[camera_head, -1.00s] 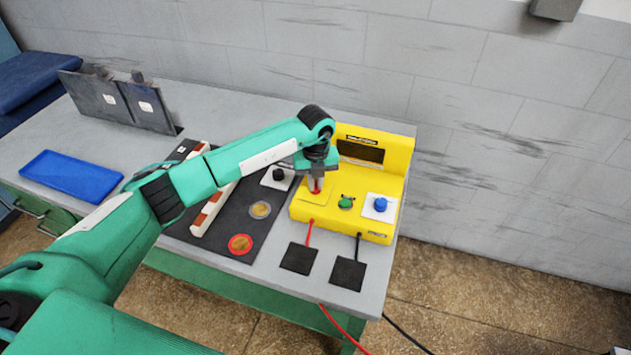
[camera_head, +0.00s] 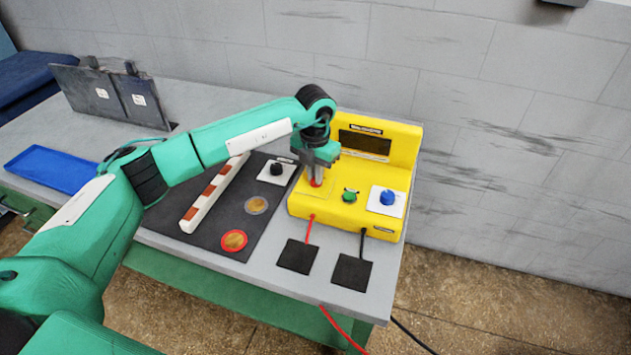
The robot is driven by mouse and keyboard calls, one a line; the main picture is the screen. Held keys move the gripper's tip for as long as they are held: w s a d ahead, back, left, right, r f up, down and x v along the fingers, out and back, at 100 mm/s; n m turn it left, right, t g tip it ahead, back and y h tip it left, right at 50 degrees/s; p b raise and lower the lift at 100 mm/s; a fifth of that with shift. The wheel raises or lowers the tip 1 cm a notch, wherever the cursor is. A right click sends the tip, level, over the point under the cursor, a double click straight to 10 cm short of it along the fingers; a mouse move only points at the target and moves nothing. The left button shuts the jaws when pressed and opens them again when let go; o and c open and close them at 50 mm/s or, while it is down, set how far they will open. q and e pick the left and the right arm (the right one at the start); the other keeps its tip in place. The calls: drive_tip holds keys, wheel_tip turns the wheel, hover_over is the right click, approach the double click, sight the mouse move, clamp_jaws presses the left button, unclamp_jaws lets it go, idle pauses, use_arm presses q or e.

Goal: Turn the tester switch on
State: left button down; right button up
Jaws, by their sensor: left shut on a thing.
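The yellow tester (camera_head: 377,220) stands at the right end of the table, with a dark display (camera_head: 365,144) on its upright back. On its top are a red switch (camera_head: 316,183), a green knob (camera_head: 349,196) and a blue knob on a white plate (camera_head: 387,197). My left gripper (camera_head: 316,179) points down over the tester's left part and is shut on the red switch. The fingers hide most of the switch, so its position cannot be told. The right gripper is not in view.
A black mat (camera_head: 193,235) left of the tester holds a black knob on a white plate (camera_head: 276,170), a red-white bar (camera_head: 216,194) and two round discs. Two black pads (camera_head: 298,256) lie in front on cables. A blue tray (camera_head: 52,170) is at left.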

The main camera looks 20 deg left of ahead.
use_arm(q)
drive_tip(key=shift+f+m+b, duration=0.15)
drive_tip(key=shift+m+b, duration=0.45)
drive_tip(key=shift+m, duration=0.1)
drive_tip(key=shift+r+m+b, duration=0.2)
drive_tip(key=shift+m+b, duration=0.45)
drive_tip(key=shift+m, duration=0.35)
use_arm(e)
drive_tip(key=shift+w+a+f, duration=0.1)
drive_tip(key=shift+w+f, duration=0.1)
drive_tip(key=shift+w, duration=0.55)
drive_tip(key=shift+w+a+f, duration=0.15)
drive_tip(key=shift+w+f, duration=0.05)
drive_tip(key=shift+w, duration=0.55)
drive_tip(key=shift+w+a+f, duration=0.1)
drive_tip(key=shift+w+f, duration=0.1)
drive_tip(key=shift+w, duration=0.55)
use_arm(q)
drive_tip(key=shift+w, duration=0.1)
drive_tip(key=c, duration=1.5)
unclamp_jaws()
